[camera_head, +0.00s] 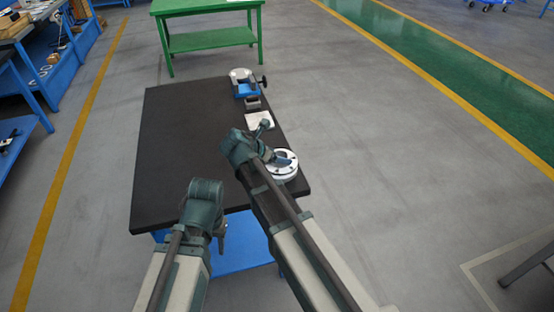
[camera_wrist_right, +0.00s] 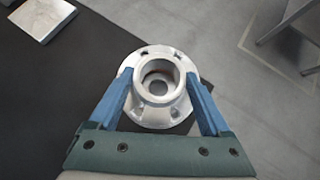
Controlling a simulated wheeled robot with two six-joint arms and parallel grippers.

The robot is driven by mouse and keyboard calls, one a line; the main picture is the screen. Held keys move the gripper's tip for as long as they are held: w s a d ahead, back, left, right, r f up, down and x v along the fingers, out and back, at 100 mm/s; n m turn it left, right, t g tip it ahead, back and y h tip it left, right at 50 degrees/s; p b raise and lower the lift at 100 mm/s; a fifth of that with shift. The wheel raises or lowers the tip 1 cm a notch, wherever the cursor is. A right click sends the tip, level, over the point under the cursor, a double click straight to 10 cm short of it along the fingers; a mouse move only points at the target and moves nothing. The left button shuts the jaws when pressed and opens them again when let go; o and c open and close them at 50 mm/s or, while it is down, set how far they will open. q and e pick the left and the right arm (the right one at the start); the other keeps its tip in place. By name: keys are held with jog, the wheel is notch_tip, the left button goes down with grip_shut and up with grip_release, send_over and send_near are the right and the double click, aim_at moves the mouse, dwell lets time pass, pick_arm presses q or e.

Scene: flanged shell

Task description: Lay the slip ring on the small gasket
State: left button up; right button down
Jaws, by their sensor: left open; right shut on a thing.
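My right gripper (camera_head: 285,159) is over the flanged shell (camera_head: 284,177) near the right edge of the dark table. In the right wrist view the gripper (camera_wrist_right: 160,90) is shut on the slip ring (camera_wrist_right: 160,60), a pale grey ring between its blue fingers. The ring appears over the middle of the round shell (camera_wrist_right: 152,119); whether it touches the shell cannot be told. A thin reddish arc shows inside the ring's opening; the small gasket cannot be made out clearly. My left gripper (camera_head: 222,238) is open at the table's front edge, its fingers mostly hidden.
The dark table (camera_head: 180,140) is bare on its left. A pale square plate (camera_head: 258,119), a small grey block (camera_head: 252,102) and a blue-and-grey vise (camera_head: 245,84) stand along its right side. A green bench (camera_head: 207,40) stands beyond.

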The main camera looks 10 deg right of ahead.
grip_release()
jog(key=shift+r, duration=0.1)
